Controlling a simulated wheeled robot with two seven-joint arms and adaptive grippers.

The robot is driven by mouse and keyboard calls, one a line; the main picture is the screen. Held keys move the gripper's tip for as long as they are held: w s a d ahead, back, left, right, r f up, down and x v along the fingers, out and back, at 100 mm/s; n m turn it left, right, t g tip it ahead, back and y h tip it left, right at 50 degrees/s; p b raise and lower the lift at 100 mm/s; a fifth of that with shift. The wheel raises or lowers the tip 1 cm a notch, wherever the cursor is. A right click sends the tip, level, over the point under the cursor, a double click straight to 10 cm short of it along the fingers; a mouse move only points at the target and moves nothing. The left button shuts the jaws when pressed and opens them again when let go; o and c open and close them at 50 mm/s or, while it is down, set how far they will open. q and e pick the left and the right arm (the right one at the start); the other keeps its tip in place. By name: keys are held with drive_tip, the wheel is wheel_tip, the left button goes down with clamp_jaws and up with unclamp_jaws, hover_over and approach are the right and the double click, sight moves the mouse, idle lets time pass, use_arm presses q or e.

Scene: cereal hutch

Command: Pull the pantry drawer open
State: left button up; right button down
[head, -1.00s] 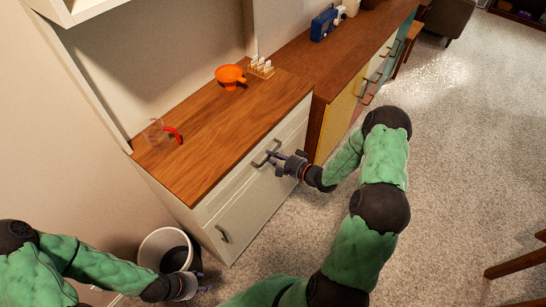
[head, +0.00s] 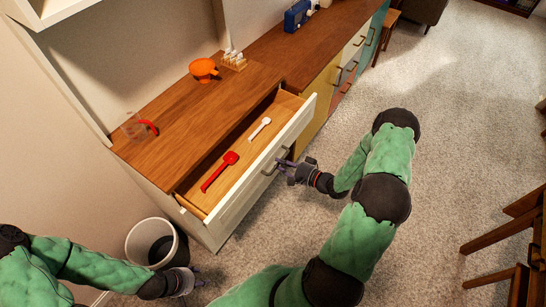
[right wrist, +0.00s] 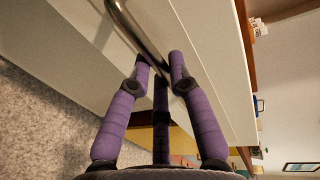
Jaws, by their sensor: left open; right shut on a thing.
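The pantry drawer (head: 296,128) is pulled well out from under the wooden countertop in the head view. A red scoop (head: 220,172) and a smaller white scoop (head: 260,128) lie inside it. My right gripper (head: 287,166) is at the drawer front, shut on the drawer handle. In the right wrist view the metal handle (right wrist: 137,28) passes between the purple fingers of that gripper (right wrist: 162,72). My left gripper (head: 194,280) is open and empty, low at the left beside a bin.
A white bin (head: 152,240) stands left of the cabinet. On the countertop (head: 200,115) are an orange funnel-like cup (head: 204,70), a clear measuring cup (head: 134,127) with a red handle, and a small rack (head: 234,60). Carpet is clear at right; wooden chairs (head: 505,245) stand far right.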

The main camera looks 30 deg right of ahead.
drive_tip(key=shift+f+p+v, duration=0.15)
drive_tip(key=shift+f+v, duration=0.05)
drive_tip(key=shift+v, duration=0.6)
drive_tip(key=shift+f+p+v, duration=0.15)
drive_tip(key=shift+v, duration=0.7)
drive_tip(key=shift+f+p+v, duration=0.15)
drive_tip(key=shift+f+v, duration=0.05)
drive_tip(key=shift+v, duration=0.6)
drive_tip(key=shift+s, duration=0.15)
drive_tip(key=c, duration=1.1)
unclamp_jaws()
drive_tip(key=shift+c, duration=0.2)
drive_tip(key=v, duration=1.2)
